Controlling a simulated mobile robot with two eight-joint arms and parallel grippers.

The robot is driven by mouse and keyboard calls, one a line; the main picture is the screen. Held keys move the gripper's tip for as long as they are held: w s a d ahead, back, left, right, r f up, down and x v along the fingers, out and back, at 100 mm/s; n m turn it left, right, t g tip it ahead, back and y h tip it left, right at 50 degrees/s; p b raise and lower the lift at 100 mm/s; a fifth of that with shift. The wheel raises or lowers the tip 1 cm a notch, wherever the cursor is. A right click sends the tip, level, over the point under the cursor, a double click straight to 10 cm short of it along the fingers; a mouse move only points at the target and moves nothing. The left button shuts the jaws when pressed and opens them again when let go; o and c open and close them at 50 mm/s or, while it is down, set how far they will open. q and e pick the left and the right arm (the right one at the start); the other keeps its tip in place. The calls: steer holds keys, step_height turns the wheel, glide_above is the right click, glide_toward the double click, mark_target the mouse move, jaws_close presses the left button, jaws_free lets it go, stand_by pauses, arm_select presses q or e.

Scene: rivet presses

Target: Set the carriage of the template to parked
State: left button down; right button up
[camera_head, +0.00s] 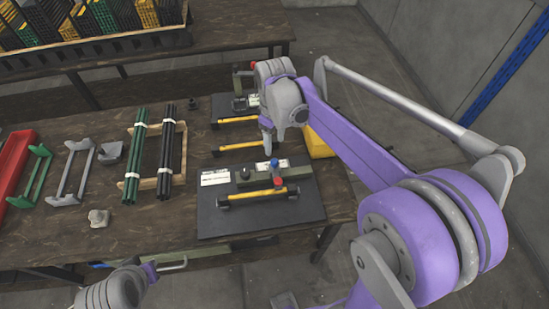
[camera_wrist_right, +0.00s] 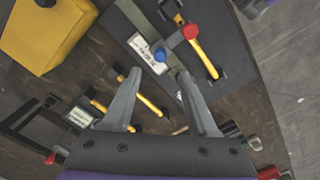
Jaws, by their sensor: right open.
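The nearer fixture is a dark base plate (camera_head: 225,222) with a grey-green rail and a white label (camera_head: 215,177) too small to read. A blue knob (camera_head: 274,163) and a red knob (camera_head: 277,181) stand on it, and a yellow bar with black ends (camera_head: 250,194) lies along its front. I cannot tell which part is the carriage. My right gripper (camera_head: 267,148) is above the fixture's back edge. In the right wrist view the gripper (camera_wrist_right: 160,72) is open and empty, with the blue knob (camera_wrist_right: 160,54) beyond its fingertips and the red knob (camera_wrist_right: 191,32) farther off. My left gripper is out of view.
A second fixture (camera_head: 240,105) with a red knob stands behind, partly hidden by my right arm. Another yellow bar (camera_head: 238,148) lies between them. A yellow block (camera_head: 319,144) sits at right. Tube bundles (camera_head: 136,165), brackets and a red tray (camera_head: 14,165) fill the left.

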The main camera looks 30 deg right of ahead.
mark_target(275, 161)
step_height(275, 161, down, 9)
steer(key=shift+r, duration=0.1)
stand_by(0.3)
jaws_close()
stand_by(1.3)
